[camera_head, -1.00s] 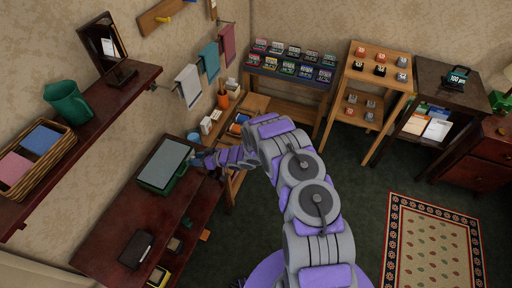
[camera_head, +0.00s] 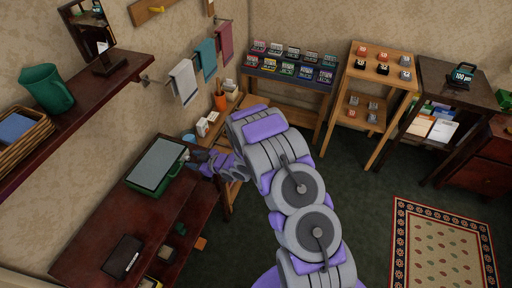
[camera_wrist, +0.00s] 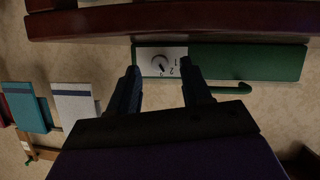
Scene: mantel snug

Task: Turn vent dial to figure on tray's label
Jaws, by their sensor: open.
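A green box (camera_head: 146,188) with a grey top stands on the dark red bench at left. In the wrist view, the green box (camera_wrist: 245,62) has a white panel (camera_wrist: 178,53) on its face, with a small round dial (camera_wrist: 159,64) and the figures 1 and 2 beside it. The dial has a dark slanted pointer; its exact setting is too small to read. My gripper (camera_wrist: 160,70) is open, with its fingers on either side of the dial; contact cannot be told. In the head view, my gripper (camera_head: 190,157) is at the box's right end. I cannot identify a labelled tray.
The dark red bench (camera_head: 95,225) also holds a dark flat case (camera_head: 122,256). A device marked 100 µm (camera_head: 461,76) stands on the dark table at right. Green floor is clear around the rug (camera_head: 443,245).

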